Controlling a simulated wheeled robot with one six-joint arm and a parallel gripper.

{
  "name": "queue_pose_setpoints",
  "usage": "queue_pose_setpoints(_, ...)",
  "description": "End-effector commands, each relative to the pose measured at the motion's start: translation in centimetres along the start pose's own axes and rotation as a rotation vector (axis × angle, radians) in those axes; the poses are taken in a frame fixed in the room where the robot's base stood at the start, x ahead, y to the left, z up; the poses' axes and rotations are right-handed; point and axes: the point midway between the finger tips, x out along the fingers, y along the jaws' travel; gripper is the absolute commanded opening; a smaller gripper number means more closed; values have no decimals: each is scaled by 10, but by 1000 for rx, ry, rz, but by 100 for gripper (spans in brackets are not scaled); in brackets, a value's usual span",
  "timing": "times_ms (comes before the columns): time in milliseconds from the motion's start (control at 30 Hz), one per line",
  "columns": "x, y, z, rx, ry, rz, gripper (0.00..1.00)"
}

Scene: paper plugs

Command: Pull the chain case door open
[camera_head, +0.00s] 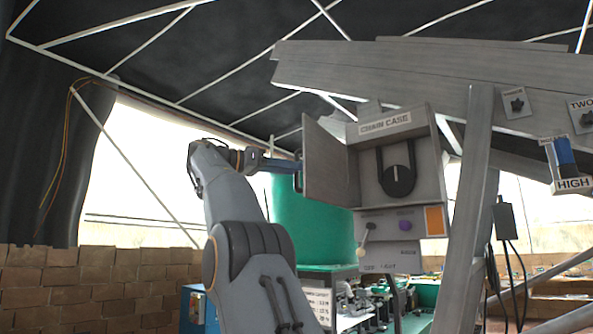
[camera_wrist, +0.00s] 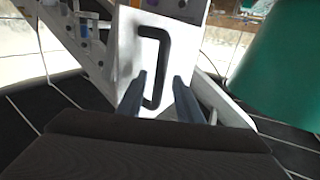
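The chain case (camera_head: 385,124) is a grey box with a labelled top. In the wrist view the door's outer face (camera_wrist: 128,48) is pale and carries a dark C-shaped handle (camera_wrist: 164,55). My gripper (camera_head: 288,165) is at the handle, left of the door. In the wrist view my gripper's fingers (camera_wrist: 160,80) are apart, with the handle's long bar between them. A gap shows between the bar and the right finger.
A green drum (camera_head: 312,225) stands behind the door and my arm. A slanted grey beam (camera_head: 464,205) rises right of the case. A small lever (camera_head: 363,240) and a purple knob (camera_head: 405,226) sit below the case. A brick wall (camera_head: 85,290) is at the lower left.

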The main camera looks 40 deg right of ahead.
Motion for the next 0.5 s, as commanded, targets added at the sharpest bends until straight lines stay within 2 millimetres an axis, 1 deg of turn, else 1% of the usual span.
queue_pose_setpoints(33, -10, -1, 0, 1, 0, -4, 32)
queue_pose_setpoints(200, -37, -1, -1, 0, 0, -3, 32)
queue_pose_setpoints(333, -50, -1, 0, 0, -1, -2, 32)
queue_pose_setpoints(500, -57, 0, 0, 1, -1, -1, 32)
